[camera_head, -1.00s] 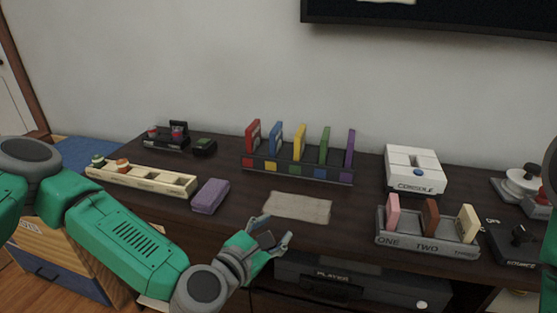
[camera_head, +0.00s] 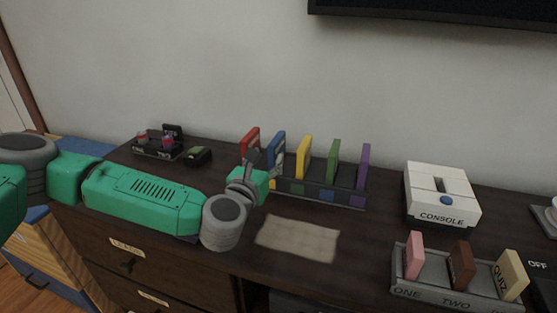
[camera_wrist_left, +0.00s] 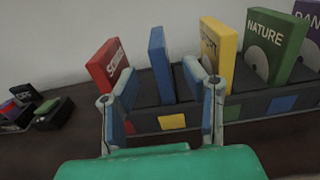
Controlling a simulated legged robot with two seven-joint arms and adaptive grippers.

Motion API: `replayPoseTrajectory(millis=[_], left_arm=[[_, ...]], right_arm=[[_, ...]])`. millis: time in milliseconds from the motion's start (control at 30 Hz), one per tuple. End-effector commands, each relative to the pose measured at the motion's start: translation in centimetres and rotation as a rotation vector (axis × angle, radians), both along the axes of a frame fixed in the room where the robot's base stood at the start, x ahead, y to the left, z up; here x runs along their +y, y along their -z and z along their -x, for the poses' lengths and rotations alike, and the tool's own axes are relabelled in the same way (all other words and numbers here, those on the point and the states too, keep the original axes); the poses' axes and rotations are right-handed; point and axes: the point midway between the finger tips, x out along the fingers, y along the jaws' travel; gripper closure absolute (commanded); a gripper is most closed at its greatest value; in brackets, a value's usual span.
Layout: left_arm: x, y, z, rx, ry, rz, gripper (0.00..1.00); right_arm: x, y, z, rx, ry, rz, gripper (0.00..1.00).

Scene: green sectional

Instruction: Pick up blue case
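The blue case (camera_head: 277,146) stands upright in a dark rack (camera_head: 345,199) between the red case (camera_head: 251,138) and the yellow case (camera_head: 303,156). My left gripper (camera_head: 261,164) is at the front of the rack, just before the blue case, and partly hides its lower part. In the left wrist view the gripper (camera_wrist_left: 160,80) is open, its fingers spread left and right of the blue case (camera_wrist_left: 158,62). The case shows between and beyond the fingertips; I cannot tell whether they touch it. My right gripper is not in view.
Green (camera_head: 333,162) and purple (camera_head: 363,168) cases stand farther right in the rack. A white console (camera_head: 440,194) and a labelled holder (camera_head: 440,294) with pink, brown and cream cases are at right. A beige mat (camera_head: 298,238) lies in front. The wall is close behind.

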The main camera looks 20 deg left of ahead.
Motion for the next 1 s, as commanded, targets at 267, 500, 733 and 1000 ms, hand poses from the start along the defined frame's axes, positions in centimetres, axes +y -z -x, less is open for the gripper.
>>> replayPoseTrajectory(millis=[267, 500, 733, 1000], left_arm=[[-0.1, 0.1, -2.6, 0.000, 0.001, 0.000, 0.60], [-0.4, 0.7, -6.0, -0.001, -0.001, -0.001, 0.60], [-0.4, 0.5, -7.6, 0.000, 0.001, 0.000, 0.60], [-0.4, 0.5, -7.6, 0.000, 0.001, 0.000, 0.92]], right_arm=[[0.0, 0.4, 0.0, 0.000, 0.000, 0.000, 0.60], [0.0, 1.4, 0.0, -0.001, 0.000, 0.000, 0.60], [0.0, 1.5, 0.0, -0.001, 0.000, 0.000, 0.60], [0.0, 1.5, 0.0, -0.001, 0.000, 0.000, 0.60]])
